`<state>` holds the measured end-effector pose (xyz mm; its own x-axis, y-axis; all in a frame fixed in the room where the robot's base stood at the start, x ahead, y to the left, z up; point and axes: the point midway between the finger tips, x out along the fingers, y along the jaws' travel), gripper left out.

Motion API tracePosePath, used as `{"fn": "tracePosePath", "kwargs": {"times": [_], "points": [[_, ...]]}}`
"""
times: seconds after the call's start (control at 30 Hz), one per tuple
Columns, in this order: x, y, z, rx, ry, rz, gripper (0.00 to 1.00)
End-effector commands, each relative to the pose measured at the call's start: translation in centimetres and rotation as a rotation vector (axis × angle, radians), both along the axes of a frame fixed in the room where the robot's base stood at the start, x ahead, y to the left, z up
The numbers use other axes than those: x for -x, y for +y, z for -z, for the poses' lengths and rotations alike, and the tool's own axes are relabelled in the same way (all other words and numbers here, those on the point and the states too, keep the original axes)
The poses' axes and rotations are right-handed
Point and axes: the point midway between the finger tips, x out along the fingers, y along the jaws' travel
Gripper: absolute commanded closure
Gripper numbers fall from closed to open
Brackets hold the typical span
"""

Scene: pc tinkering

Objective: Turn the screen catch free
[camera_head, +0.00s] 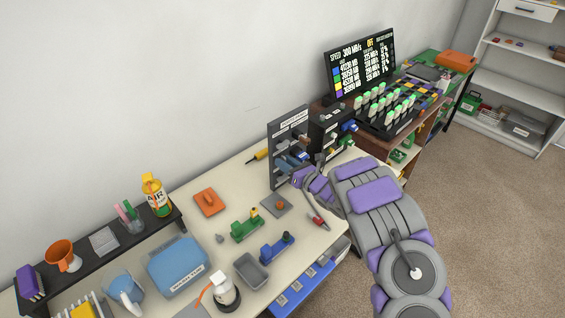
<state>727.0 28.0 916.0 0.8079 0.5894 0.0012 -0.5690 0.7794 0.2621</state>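A black screen (362,68) with bright text and coloured squares stands on the far desk against the wall. No screen catch can be made out on it at this size. A dark grey upright panel (277,152) with a label on top and small parts on its face stands on the near workbench. My arm with purple pads reaches in from the lower right. My gripper (294,168) is at the panel's right side, close to its small parts. Whether it touches them, or is open or shut, I cannot tell.
The light workbench (236,186) holds an orange block (208,201), a green tool (246,226), a blue tool (277,247), a grey tray (251,271) and a blue case (178,266). A dark unit (329,128) stands right of the panel. Open carpet (490,220) lies at right.

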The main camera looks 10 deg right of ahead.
Motion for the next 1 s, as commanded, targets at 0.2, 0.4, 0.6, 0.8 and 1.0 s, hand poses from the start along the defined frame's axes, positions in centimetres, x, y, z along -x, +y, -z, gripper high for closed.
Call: {"fn": "tracePosePath", "kwargs": {"times": [0.2,0.4,0.6,0.8,1.0], "points": [[0.8,-0.7,0.1,0.001,0.003,0.003,0.68],[2.5,-2.0,0.1,0.001,0.003,0.003,0.68],[4.2,-3.2,0.1,0.003,0.003,0.003,0.68],[4.8,-3.6,0.0,-0.001,0.001,0.002,0.68],[4.9,-3.6,0.1,0.000,0.002,0.002,0.68]]}}
